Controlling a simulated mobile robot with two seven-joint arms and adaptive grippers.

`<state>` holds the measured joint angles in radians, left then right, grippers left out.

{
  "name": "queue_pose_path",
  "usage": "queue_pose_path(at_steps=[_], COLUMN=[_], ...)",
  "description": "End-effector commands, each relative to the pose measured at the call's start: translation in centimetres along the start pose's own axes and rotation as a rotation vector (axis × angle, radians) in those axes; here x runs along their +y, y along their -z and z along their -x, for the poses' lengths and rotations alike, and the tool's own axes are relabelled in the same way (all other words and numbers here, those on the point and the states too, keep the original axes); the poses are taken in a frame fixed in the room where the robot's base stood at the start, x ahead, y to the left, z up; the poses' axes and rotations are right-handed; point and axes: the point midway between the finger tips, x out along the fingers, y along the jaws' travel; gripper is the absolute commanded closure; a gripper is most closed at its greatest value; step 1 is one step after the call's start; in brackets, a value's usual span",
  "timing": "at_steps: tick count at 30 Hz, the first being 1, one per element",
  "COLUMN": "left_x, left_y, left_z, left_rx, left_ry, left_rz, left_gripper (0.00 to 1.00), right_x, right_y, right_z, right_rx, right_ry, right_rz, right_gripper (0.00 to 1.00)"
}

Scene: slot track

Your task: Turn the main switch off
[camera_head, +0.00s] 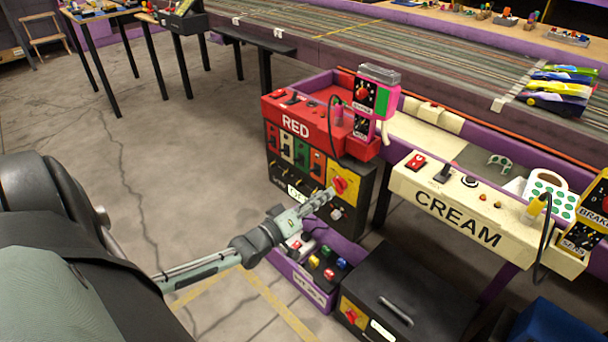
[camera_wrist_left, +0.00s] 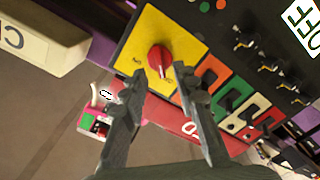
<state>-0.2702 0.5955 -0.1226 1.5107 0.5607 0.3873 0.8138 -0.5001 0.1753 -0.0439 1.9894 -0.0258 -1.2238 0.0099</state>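The main switch is a red rotary knob (camera_head: 340,184) on a yellow plate (camera_head: 331,174), on the black panel under the red "RED" box. In the left wrist view the knob (camera_wrist_left: 159,59) sits on its yellow plate (camera_wrist_left: 185,35), just beyond my fingertips and roughly between them. My left gripper (camera_head: 328,197) is at the panel, in front of the plate's lower part. In the left wrist view my left gripper (camera_wrist_left: 159,76) has its two fingers apart with nothing clearly held. I cannot tell whether a finger touches the knob. My right gripper is not in view.
A white label reading "OFF" (camera_wrist_left: 302,22) is on the panel. Colored switch plates (camera_head: 302,155) are beside the yellow plate. The cream "CREAM" console (camera_head: 456,218) stands to the right. A purple button box (camera_head: 307,278) and a black box (camera_head: 420,290) are below.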

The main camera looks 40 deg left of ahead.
Motion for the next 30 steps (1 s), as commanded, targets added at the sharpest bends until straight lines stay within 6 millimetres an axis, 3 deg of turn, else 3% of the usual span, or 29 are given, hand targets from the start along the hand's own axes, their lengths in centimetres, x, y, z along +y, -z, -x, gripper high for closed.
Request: queue_pose_path(at_steps=[6, 12, 30], left_x=[-0.1, 0.0, 0.0], left_y=[-0.1, -0.1, 0.0], left_z=[5.0, 7.6, 8.4], left_rx=[-0.003, -0.002, 0.0], left_ry=[0.002, 0.001, 0.0], left_rz=[0.001, 0.001, 0.002], left_gripper=[0.71, 0.71, 0.71], right_x=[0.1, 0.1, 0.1], right_y=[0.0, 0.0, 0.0], right_z=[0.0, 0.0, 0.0], right_rx=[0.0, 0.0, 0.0], right_ry=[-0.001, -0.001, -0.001], right_rz=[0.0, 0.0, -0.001], right_gripper=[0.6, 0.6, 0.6])
